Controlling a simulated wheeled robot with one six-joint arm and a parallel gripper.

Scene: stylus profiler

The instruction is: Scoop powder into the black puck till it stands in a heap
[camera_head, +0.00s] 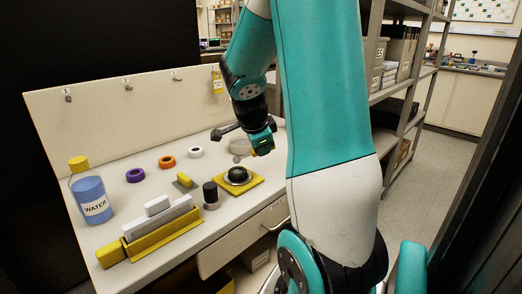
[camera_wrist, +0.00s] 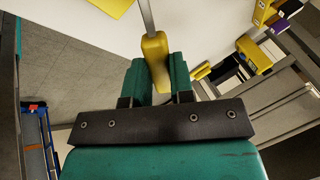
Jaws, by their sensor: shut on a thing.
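The black puck (camera_head: 238,174) sits in a pale ring on a yellow mat (camera_head: 255,181) on the bench. My gripper (camera_head: 262,146) is above the bench, behind and right of the puck, apart from it. In the wrist view my gripper (camera_wrist: 156,82) is shut on the yellow handle of a scoop (camera_wrist: 154,50). Its thin grey shaft runs up out of the picture, so its tip and any powder on it are hidden. A clear round dish (camera_head: 239,146) stands behind the puck, partly behind my gripper; I cannot tell what it holds. A heap in the puck cannot be made out.
A black-topped cylinder (camera_head: 210,194) stands left of the mat. A white bar (camera_head: 158,217) and yellow rail (camera_head: 160,238) lie in front. A shelf (camera_head: 400,95) stands right.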

